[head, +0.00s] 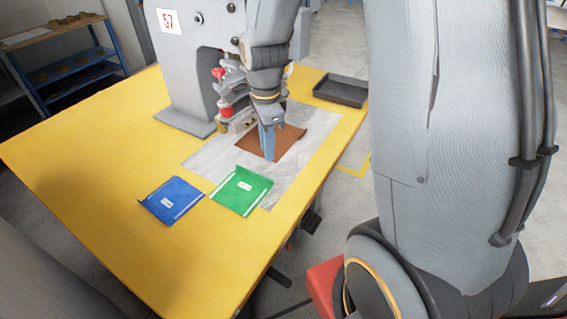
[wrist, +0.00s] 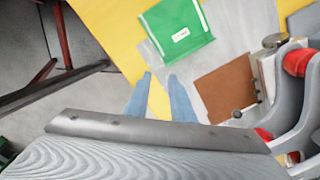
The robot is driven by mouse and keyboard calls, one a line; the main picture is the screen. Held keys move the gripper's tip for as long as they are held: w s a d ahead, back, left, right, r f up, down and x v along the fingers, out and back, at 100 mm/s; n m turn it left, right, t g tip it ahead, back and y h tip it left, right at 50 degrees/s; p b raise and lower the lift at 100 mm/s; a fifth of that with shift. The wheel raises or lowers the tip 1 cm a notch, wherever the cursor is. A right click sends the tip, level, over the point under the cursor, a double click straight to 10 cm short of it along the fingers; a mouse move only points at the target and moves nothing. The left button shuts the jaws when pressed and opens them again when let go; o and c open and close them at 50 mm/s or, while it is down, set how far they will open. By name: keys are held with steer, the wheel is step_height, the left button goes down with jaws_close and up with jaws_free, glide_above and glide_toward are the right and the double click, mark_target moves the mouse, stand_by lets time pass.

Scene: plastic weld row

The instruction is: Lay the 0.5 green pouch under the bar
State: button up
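The green pouch (head: 241,190) lies flat on the front of the table, partly on the grey sheet, with a white label too small to read. It also shows at the top of the wrist view (wrist: 177,28). My gripper (head: 268,153) is above the brown patch (head: 288,141), beyond the pouch in the head view. In the wrist view its two blue fingers (wrist: 160,98) stand apart with nothing between them. The machine's bar (head: 238,122) appears just left of my gripper, partly hidden by my arm.
A blue pouch (head: 171,200) lies left of the green one on the yellow table (head: 90,170). The grey welding machine (head: 190,70) stands at the back. A dark tray (head: 341,91) sits at the back right. The table's left side is clear.

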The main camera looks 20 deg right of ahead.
steer(key=s+r+n, duration=0.3)
steer(key=s+n, duration=0.8)
steer(key=n, duration=0.7)
steer(key=shift+s+n+t, duration=0.3)
steer(key=shift+t, duration=0.1)
steer(key=shift+d+r, duration=0.1)
steer(key=shift+c, duration=0.2)
